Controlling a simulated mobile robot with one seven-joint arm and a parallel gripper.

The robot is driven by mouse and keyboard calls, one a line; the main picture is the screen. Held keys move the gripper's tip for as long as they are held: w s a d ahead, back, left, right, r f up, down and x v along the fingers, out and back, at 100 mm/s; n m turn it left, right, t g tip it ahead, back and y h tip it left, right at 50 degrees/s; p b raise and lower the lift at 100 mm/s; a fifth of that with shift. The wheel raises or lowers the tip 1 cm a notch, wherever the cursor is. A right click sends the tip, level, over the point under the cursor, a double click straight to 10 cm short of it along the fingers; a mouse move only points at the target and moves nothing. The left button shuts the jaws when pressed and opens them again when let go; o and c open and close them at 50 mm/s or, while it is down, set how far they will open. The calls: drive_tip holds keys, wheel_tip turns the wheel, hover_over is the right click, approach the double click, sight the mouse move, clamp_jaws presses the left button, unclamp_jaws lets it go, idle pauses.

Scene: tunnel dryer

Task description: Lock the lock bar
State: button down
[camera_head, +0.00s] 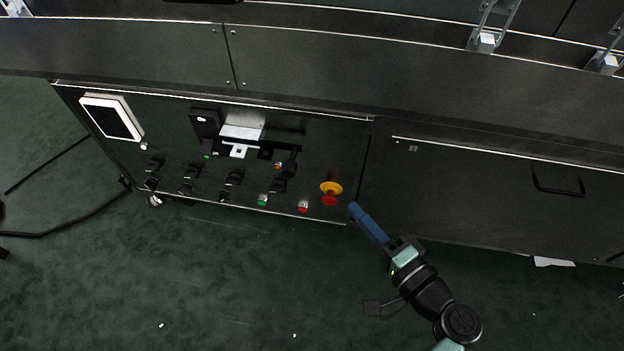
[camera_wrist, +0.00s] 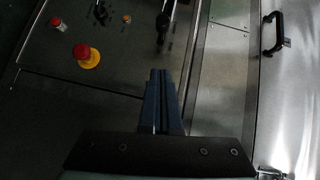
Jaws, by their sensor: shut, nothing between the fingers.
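I cannot tell for sure which part is the lock bar. A pale metal bracket (camera_head: 242,132) on a dark block sits in the upper middle of the control panel (camera_head: 330,155) and may belong to it. My gripper (camera_head: 354,208) has blue fingers, shut and empty, just right of the red and yellow emergency stop (camera_head: 331,191) and near the panel's lower right corner in the head view. In the wrist view the gripper's fingertips (camera_wrist: 159,74) point at the panel, with nothing between them and apart from the emergency stop (camera_wrist: 86,56).
Several black rotary switches (camera_head: 232,177), a green button (camera_head: 263,199) and a red button (camera_head: 303,206) stick out of the panel. A white-framed screen (camera_head: 111,117) is at its left. A door with a black handle (camera_head: 558,181) is at the right. The green floor (camera_head: 230,290) is mostly clear.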

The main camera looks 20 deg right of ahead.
drive_tip(key=w+a+b, duration=0.2)
drive_tip(key=w, duration=0.4)
drive_tip(key=w+a+f+b, duration=0.1)
drive_tip(key=w+a+b, duration=0.1)
drive_tip(key=w, duration=0.4)
drive_tip(key=shift+a+f+b, duration=0.3)
drive_tip(key=shift+a+b, duration=0.1)
drive_tip(key=shift+w+a, duration=0.1)
drive_tip(key=w+a, duration=0.3)
drive_tip(key=a, duration=0.2)
drive_tip(key=shift+w+a+p, duration=0.3)
drive_tip(key=shift+w, duration=0.1)
